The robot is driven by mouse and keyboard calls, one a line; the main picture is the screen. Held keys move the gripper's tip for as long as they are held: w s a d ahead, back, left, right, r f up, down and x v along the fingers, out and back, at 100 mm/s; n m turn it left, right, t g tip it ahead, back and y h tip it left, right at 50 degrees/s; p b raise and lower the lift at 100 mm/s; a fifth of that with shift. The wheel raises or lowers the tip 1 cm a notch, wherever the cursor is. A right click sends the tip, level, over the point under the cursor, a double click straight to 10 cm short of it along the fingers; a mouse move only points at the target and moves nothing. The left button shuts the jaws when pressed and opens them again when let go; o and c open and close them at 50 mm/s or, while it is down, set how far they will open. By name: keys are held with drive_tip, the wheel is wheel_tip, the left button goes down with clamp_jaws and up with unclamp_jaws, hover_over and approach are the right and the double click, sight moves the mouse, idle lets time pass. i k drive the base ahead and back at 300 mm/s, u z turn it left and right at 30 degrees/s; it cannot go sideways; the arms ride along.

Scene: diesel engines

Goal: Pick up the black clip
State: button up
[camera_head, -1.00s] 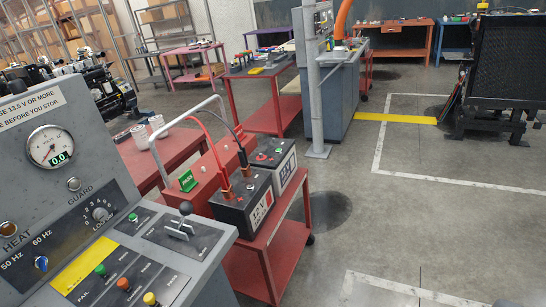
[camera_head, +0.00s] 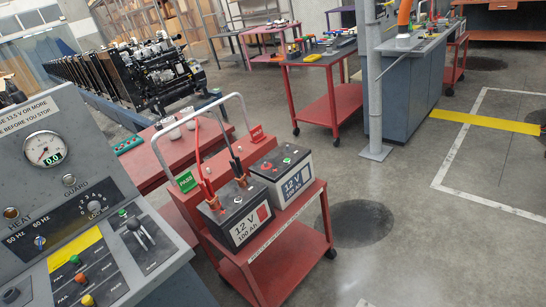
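The black clip (camera_head: 236,167) hangs from a black cable at the red battery trolley, with copper-coloured jaws at its lower end. Its jaws are close to the top of the nearer 12 V battery (camera_head: 243,232), but I cannot tell whether they grip a terminal. A red clip (camera_head: 206,189) on a red cable is at the same battery, to the left of the black clip. A second 12 V battery (camera_head: 293,185) stands behind to the right. My gripper is not in view.
A grey control panel (camera_head: 150,262) with knobs, lever and gauge fills the left front. The red trolley (camera_head: 290,262) has a tall grey handle (camera_head: 247,117) near the clips. A grey post (camera_head: 376,100) stands behind. Open floor (camera_head: 420,240) lies to the right.

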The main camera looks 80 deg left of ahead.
sight(237, 169)
drive_tip(key=u, duration=0.25)
drive_tip(key=i, duration=1.25)
drive_tip(key=u, duration=1.35)
drive_tip(key=i, duration=0.85)
drive_tip(key=u, duration=0.8)
drive_tip(key=i, duration=0.45)
drive_tip(key=z, duration=0.3)
drive_tip(key=k, duration=0.4)
drive_tip(key=u, duration=0.1)
